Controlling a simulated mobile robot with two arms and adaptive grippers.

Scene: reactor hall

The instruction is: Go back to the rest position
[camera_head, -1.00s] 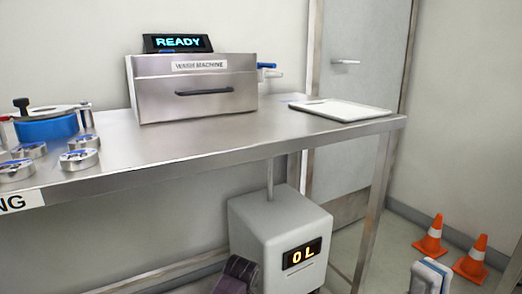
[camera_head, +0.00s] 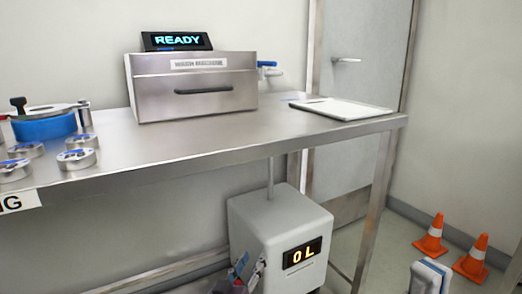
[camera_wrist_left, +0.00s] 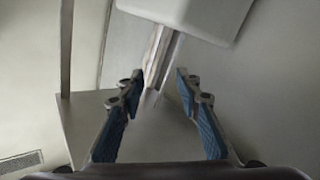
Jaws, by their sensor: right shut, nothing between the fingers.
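My left gripper (camera_head: 248,272) shows at the bottom of the head view, in front of the lower part of the white box with the "0 L" display. In the left wrist view my left gripper (camera_wrist_left: 158,76) is open, its two blue-padded fingers apart with nothing between them. My right gripper (camera_head: 430,276) shows at the lower right edge of the head view, partly cut off, shut and empty. Both grippers are below the level of the steel table top.
A steel table (camera_head: 215,142) carries a machine (camera_head: 192,87) with a "READY" display (camera_head: 177,41), a white tray (camera_head: 341,109), a blue round device (camera_head: 45,128) and several small metal tins (camera_head: 77,159). The white box (camera_head: 280,230) stands below. Orange cones (camera_head: 430,234) stand on the floor at right.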

